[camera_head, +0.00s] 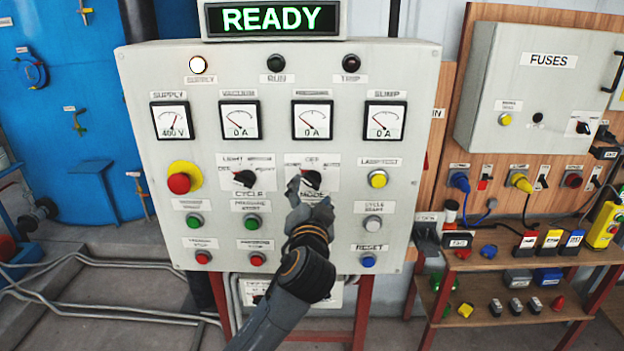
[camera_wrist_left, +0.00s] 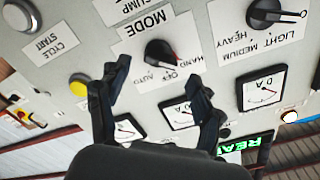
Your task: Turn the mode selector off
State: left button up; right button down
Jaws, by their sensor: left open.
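The mode selector (camera_head: 311,179) is a black rotary knob on a white plate in the grey control panel. It also shows in the left wrist view (camera_wrist_left: 160,52), upside down, with HAND, OFF and AUTO labels around it. My right gripper is not in view.
The cycle selector (camera_head: 244,178) sits left of the mode selector. A red emergency button (camera_head: 179,183), a yellow lamp test button (camera_head: 378,179) and several push buttons surround them. The display (camera_head: 273,19) reads READY. A shelf (camera_head: 500,261) with small parts stands at right.

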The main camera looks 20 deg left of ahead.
aim_at(311, 184)
pick_arm(q)
jog(key=shift+p+x, duration=0.35)
jog(key=shift+x, duration=1.45)
jog(key=shift+s, duration=0.1)
jog(key=c, duration=1.1)
